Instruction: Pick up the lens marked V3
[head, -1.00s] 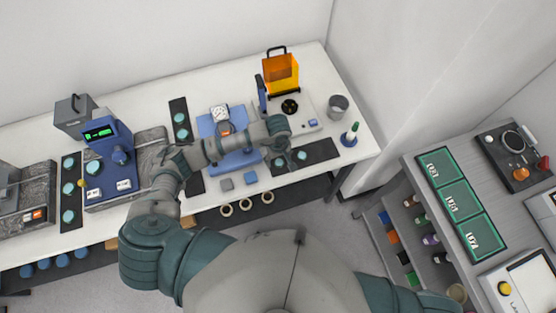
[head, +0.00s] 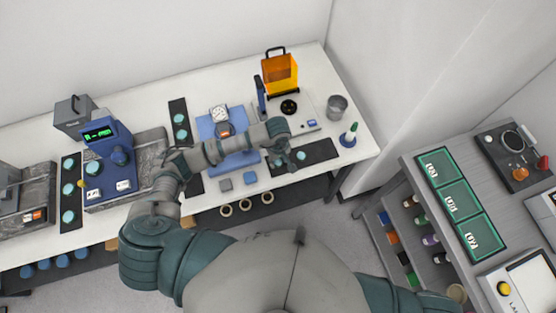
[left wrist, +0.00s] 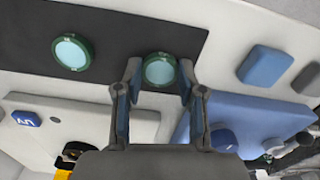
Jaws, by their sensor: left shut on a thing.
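My left gripper (left wrist: 160,78) is shut on a lens (left wrist: 159,72), a pale blue disc in a dark green ring, at the edge of a black mat (left wrist: 195,38). The fingers stand on either side of its ring. A second similar lens (left wrist: 72,52) lies on the mat to the left in the left wrist view, apart from the fingers. Both rings have small marks that I cannot read, so I cannot tell which is V3. In the head view the mat (head: 322,147) is on the right part of the white bench, and my gripper partly covers it. My right gripper is not in view.
A blue instrument (head: 217,124) stands left of my gripper. Grey and blue blocks (head: 225,184) lie near the front edge. Green marked trays (head: 462,203) are on the side table.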

